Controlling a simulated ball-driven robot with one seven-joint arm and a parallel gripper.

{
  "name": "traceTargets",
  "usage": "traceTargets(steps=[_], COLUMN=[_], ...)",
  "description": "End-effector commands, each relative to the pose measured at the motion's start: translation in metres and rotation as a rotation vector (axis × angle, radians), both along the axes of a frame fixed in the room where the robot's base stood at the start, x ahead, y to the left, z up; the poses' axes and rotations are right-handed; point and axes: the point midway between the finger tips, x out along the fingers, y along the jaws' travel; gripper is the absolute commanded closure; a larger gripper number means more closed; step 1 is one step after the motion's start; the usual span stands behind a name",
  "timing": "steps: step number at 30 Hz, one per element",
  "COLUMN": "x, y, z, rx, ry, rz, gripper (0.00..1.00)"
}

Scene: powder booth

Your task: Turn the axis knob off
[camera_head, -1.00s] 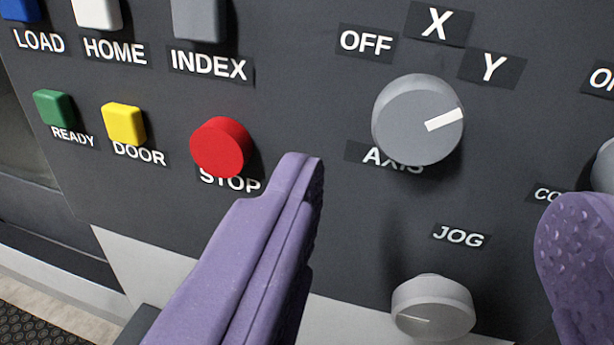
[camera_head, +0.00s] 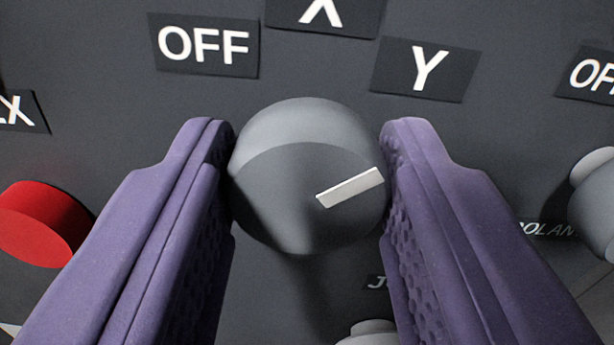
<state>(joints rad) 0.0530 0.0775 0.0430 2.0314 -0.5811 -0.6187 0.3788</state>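The axis knob (camera_head: 280,195) is a round grey dial in the middle of the view, with a white pointer mark on its face. The mark points right and slightly up, on the side of the Y label (camera_head: 425,70) and away from the OFF label (camera_head: 204,45). The X label (camera_head: 322,10) is cut by the top edge. My gripper (camera_head: 307,150) has purple fingers, one on each side of the knob. Both fingertips appear to press against its sides, so it looks shut on the knob. The AXIS label is hidden.
The red stop button (camera_head: 40,222) is left of my left finger. Another grey knob (camera_head: 595,200) is at the right edge, its label partly covered. The jog knob (camera_head: 370,333) shows at the bottom, partly hidden by my right finger.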

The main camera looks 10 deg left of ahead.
Motion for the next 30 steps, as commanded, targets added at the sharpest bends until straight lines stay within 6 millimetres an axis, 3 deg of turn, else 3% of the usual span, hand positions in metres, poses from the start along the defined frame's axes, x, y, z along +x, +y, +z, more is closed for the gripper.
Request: traceTargets(steps=[14,30], x=[-0.0002,-0.0006], y=[0.0005,0.0015], z=[-0.0017,-0.0039], rx=[-0.095,-0.545], ry=[-0.033,-0.179], rz=[0.001,0.000], gripper=[0.87,0.87])
